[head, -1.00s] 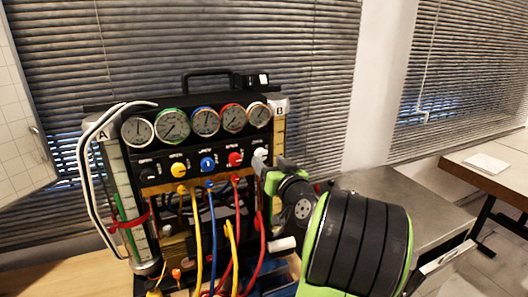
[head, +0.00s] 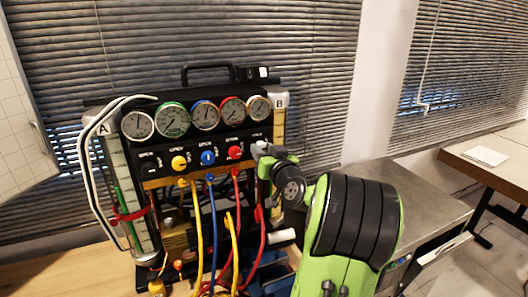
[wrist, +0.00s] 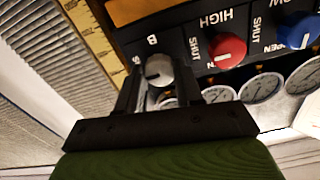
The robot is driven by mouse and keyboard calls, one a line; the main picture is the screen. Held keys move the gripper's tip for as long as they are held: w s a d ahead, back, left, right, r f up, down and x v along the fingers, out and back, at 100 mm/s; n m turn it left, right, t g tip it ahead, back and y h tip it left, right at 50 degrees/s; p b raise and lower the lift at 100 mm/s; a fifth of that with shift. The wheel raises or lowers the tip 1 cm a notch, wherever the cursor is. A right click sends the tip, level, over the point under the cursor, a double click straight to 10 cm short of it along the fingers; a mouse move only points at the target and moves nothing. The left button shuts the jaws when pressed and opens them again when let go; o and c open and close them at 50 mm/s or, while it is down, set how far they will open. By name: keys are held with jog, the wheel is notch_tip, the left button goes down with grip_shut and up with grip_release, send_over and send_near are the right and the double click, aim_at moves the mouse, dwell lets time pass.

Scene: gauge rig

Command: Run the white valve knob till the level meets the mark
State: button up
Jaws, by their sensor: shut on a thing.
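The white valve knob (head: 262,148) is at the right end of the knob row on the black gauge panel, under the rightmost gauge. In the wrist view the knob (wrist: 159,70) shows pale grey with a dark pointer line, beside a letter B. My gripper (wrist: 158,84) is shut on it, one finger on each side. In the head view my gripper (head: 264,156) partly covers the knob. Tube B (head: 279,118), a yellowish scaled column, stands just right of the panel; its lower part is behind my arm. I cannot make out its level or mark.
Yellow (head: 179,163), blue (head: 208,158) and red (head: 235,152) knobs sit left of the white one. Tube A (head: 117,165) stands at the left with a red strap. Yellow, blue and red hoses hang below the panel. A grey counter (head: 410,205) is at the right.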

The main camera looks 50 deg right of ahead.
jog(key=n+b, duration=0.5)
jog(key=b, duration=0.5)
jog(key=o, duration=1)
jog(key=shift+o, duration=0.2)
jog(key=shift+s+a, duration=0.1)
jog(key=b+v, duration=0.2)
jog(key=v, duration=1.3)
jog(key=shift+s+a, duration=0.15)
jog(key=shift+s, duration=0.1)
